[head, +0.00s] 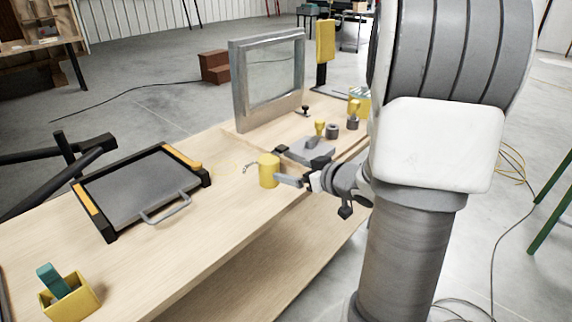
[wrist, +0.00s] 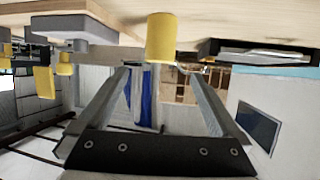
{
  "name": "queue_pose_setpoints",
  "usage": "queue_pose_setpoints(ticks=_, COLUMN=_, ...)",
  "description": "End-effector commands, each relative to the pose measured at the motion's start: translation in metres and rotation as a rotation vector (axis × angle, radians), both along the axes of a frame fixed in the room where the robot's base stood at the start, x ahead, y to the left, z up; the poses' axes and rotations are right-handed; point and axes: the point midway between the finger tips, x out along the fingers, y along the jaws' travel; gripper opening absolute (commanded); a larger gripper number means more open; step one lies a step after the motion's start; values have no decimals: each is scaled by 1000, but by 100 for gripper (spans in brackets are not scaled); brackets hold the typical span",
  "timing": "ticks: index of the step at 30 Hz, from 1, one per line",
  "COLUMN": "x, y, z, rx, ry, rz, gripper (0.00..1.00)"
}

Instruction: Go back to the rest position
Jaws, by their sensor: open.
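My gripper (head: 282,168) is over the wooden workbench (head: 215,235), its fingers pointing left. In the wrist view its two fingers (wrist: 160,75) are spread apart with nothing gripped between them. A yellow cylinder (head: 269,171) stands upright on the bench just at the fingertips. In the wrist view the yellow cylinder (wrist: 161,38) shows beyond the tips, roughly centred between them; I cannot tell whether it touches either finger. My arm hides part of the bench's right side.
A black-framed tray with a handle (head: 135,190) lies on the left of the bench. A grey upright frame (head: 238,90) stands behind. A grey block (head: 305,150) and small yellow-topped pieces (head: 320,128) are close by the gripper. A yellow box (head: 72,298) sits at the front left.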

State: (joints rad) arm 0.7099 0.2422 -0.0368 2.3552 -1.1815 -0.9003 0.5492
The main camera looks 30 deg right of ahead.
Motion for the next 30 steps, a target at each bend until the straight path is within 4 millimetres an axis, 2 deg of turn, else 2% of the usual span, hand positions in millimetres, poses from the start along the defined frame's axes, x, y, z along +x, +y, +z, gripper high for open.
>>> queue_pose_setpoints(ticks=6, x=-8, y=-1, z=3, rx=0, ry=-1, rz=0, gripper=100)
queue_pose_setpoints(ticks=21, x=-5, y=0, z=6, rx=-10, ry=1, rz=-7, gripper=100)
queue_pose_setpoints(ticks=26, x=9, y=7, z=31, rx=-79, ry=13, rz=-80, gripper=100)
queue_pose_setpoints(ticks=30, x=17, y=22, z=64, rx=-141, ry=50, rz=-195, gripper=100)
